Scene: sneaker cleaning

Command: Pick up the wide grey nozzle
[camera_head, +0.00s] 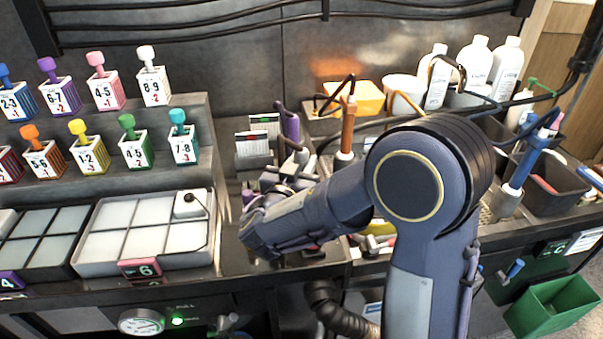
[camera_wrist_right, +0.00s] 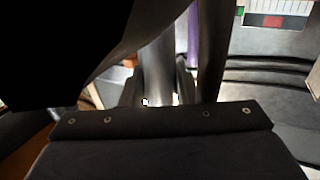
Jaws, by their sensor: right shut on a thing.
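My right gripper (camera_head: 286,182) is over the bin in the middle of the bench, partly hidden behind my forearm. In the right wrist view a grey, tube-like piece (camera_wrist_right: 157,65) stands between the dark fingers. The gripper is shut on it. It appears to be the grey nozzle, but its full shape and width cannot be told. A large dark shape fills the upper left of that view and hides much of it. Whether the piece still touches the bin cannot be told. My left gripper is not in view.
A purple-handled tool (camera_head: 290,127) stands just behind the gripper. Small cards (camera_head: 252,143) stand at the bin's back left. A white tray (camera_head: 150,262) lies to the left, and an orange-handled tool (camera_head: 348,125) stands to the right. A green bin (camera_head: 553,305) hangs at front right.

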